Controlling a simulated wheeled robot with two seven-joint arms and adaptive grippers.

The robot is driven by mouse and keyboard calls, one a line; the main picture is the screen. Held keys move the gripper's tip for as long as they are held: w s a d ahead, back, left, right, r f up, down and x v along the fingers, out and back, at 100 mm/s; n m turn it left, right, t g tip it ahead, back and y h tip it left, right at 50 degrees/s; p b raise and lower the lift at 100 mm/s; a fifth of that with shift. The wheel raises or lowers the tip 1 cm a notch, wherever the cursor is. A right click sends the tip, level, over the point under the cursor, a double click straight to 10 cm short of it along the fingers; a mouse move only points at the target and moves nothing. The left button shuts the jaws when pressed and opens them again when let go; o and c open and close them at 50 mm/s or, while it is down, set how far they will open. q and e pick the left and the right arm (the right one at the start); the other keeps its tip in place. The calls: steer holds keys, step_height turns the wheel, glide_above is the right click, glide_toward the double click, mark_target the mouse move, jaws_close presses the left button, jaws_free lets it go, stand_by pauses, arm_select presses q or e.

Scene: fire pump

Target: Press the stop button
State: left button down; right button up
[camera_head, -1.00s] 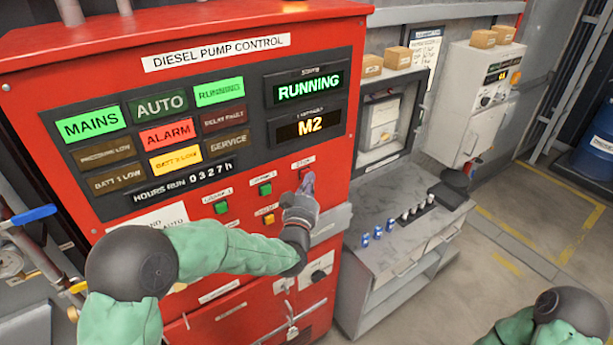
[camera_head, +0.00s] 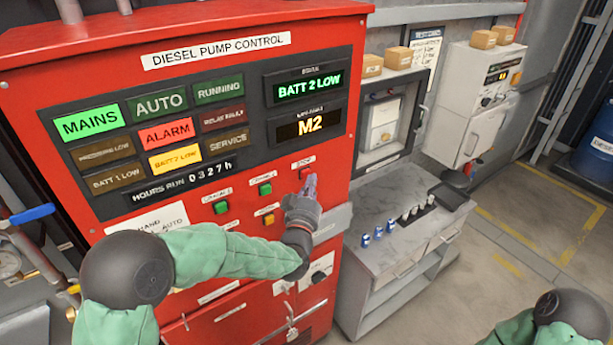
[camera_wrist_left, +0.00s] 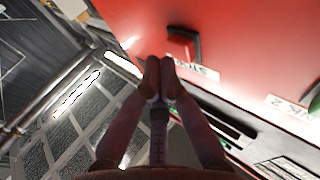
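The red stop button (camera_head: 304,173) sits on the red diesel pump control panel (camera_head: 60,90), under a small white label. It also shows in the left wrist view (camera_wrist_left: 183,42), with its label beside it. My left gripper (camera_head: 311,180) is just in front of and slightly below the button. In the left wrist view its fingertips (camera_wrist_left: 160,80) are together and empty, with a gap to the button. The status display (camera_head: 309,86) reads BATT 2 LOW, and the RUNNING lamp (camera_head: 219,90) is dark. My right gripper is out of view.
A grey workbench (camera_head: 400,235) with small blue and white items stands to the right.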

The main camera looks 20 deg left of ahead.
arm_select(q)
steer(key=shift+s+d, duration=0.15)
steer(key=shift+d, duration=0.05)
steer(key=shift+s+d, duration=0.8)
steer(key=shift+d, duration=0.2)
steer(key=shift+s+d, duration=0.75)
steer(key=shift+d, duration=0.25)
